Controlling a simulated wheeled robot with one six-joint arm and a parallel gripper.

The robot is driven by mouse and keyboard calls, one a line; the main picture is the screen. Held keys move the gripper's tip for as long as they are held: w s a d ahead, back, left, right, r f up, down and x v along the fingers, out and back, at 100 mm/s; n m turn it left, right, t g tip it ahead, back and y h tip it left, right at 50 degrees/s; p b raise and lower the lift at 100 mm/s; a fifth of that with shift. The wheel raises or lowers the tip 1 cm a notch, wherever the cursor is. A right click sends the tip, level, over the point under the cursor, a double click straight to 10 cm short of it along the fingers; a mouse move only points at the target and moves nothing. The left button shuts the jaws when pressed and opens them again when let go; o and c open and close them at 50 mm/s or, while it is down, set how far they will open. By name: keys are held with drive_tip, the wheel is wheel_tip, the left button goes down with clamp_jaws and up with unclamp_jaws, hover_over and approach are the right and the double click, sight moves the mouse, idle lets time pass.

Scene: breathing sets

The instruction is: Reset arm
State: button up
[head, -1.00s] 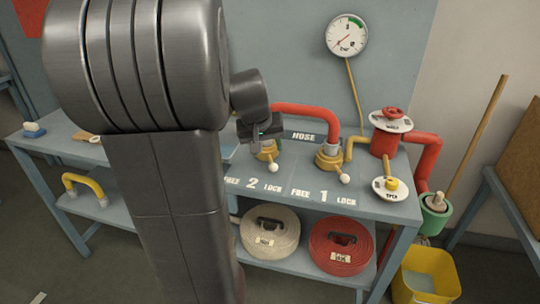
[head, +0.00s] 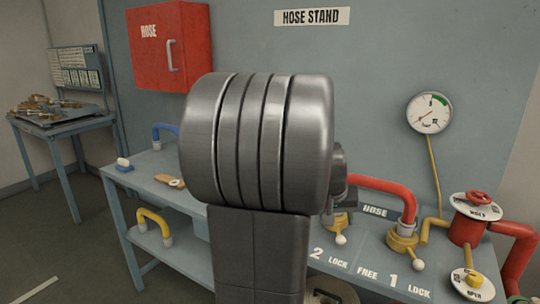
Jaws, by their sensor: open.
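My arm stands in the middle of the head view and hides part of the bench. My gripper (head: 347,192) shows only in part, just past the arm's right side, near the left end of the red hose (head: 385,186). It is open; its fingertips are mostly hidden, and I cannot tell whether it touches the hose. The hose arches to the brass coupling (head: 403,238) at position 1. Another brass coupling (head: 337,222) at position 2 stands below my gripper.
The blue-grey bench (head: 340,258) carries a red valve post (head: 466,229) on the right. A gauge (head: 430,112) and a red hose cabinet (head: 170,45) are on the wall. Floor at lower left is clear.

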sight(340, 238)
drive_tip(key=x, duration=1)
drive_tip(key=shift+f+b, duration=0.1)
drive_tip(key=shift+b, duration=0.3)
drive_tip(key=p+v, duration=0.2)
drive_tip(key=v, duration=1.2)
drive_tip(key=b+x, duration=0.2)
drive_tip(key=x, duration=1.1)
drive_tip(key=shift+f, duration=0.25)
drive_tip(key=shift+w+d+f, duration=0.1)
drive_tip(key=shift+w+f, duration=0.1)
drive_tip(key=shift+f, duration=0.15)
drive_tip(key=shift+a+r+m+b, duration=0.15)
drive_tip(key=shift+a+m+b, duration=0.25)
drive_tip(key=shift+a+m, duration=0.1)
drive_tip(key=shift+a+r, duration=0.1)
